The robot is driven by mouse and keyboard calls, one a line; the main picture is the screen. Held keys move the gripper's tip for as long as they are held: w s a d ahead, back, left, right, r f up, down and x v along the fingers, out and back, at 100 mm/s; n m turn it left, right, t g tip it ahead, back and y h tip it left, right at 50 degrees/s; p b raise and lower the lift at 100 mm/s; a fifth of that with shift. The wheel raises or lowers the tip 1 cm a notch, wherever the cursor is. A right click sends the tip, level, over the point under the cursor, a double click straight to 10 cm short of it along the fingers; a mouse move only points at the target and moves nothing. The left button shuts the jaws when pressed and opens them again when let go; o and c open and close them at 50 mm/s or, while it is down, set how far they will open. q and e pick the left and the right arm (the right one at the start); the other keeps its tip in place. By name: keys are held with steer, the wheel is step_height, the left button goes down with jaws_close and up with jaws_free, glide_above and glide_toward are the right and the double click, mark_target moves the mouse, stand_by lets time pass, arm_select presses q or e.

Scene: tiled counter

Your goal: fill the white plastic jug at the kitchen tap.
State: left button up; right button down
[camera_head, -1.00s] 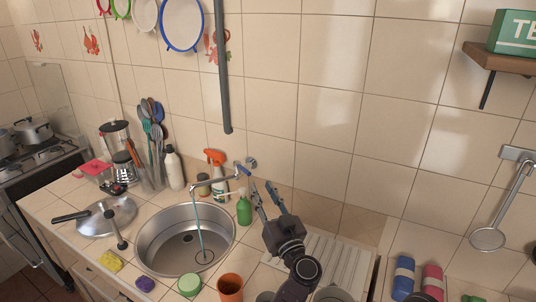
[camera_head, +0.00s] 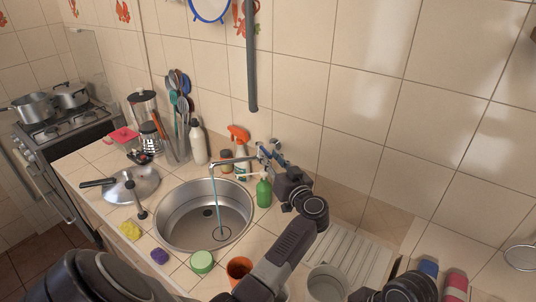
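The metal tap (camera_head: 228,162) stands behind the round sink (camera_head: 172,232). A thin bluish stream of water (camera_head: 215,205) falls from its spout into the sink. My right gripper is not in view.
A green bottle (camera_head: 264,192) and an orange-topped spray bottle (camera_head: 240,152) stand close to the tap. An orange cup (camera_head: 239,270), a green tub (camera_head: 202,263) and sponges line the sink's front. The ribbed drainboard (camera_head: 350,258) is mostly clear.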

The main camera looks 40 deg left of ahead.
arm_select(q)
steer(key=shift+x, duration=1.05)
steer(key=shift+s+r, duration=0.1)
jaws_close()
